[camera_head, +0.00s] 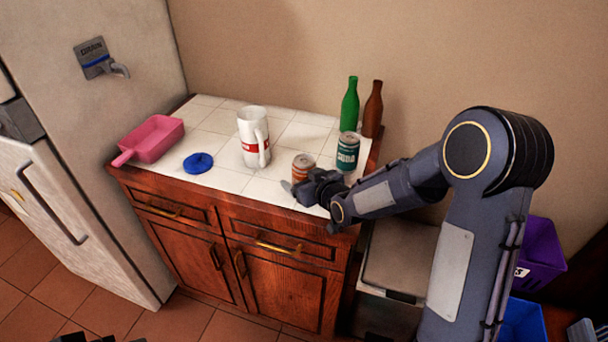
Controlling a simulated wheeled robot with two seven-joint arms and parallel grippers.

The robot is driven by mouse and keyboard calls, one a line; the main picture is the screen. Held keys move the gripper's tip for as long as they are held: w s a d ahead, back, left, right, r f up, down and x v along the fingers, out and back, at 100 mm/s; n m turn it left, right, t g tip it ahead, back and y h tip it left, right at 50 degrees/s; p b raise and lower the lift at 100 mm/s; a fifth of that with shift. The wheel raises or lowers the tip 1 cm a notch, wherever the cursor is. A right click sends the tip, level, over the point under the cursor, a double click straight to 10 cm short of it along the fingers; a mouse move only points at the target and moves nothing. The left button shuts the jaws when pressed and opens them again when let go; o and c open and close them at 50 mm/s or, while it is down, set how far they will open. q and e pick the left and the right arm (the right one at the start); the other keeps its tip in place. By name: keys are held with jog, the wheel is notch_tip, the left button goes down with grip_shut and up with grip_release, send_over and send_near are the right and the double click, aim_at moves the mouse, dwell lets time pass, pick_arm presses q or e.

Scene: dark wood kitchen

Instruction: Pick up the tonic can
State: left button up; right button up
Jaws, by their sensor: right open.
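Two cans stand upright near the right end of the white tiled counter (222,178). One is an orange-brown can (303,164) whose label I cannot read. The other is a green can (348,146) with white lettering that looks like "SODA", behind and to the right. The orange-brown can fits the tonic can better. My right gripper (299,189) is open, low over the counter's front edge, just in front of the orange-brown can and hiding its lower part. I cannot tell whether it touches the can. Dark parts at the bottom left edge may be my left gripper (92,339), mostly cut off.
A blue round object (198,162) and a pink scoop-like container (153,138) lie left. The fridge (92,142) borders the left.

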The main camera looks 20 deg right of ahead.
jog(key=shift+c, duration=0.3)
jog(key=c, duration=1)
jog(key=shift+r, duration=0.1)
jog(key=shift+c, duration=0.2)
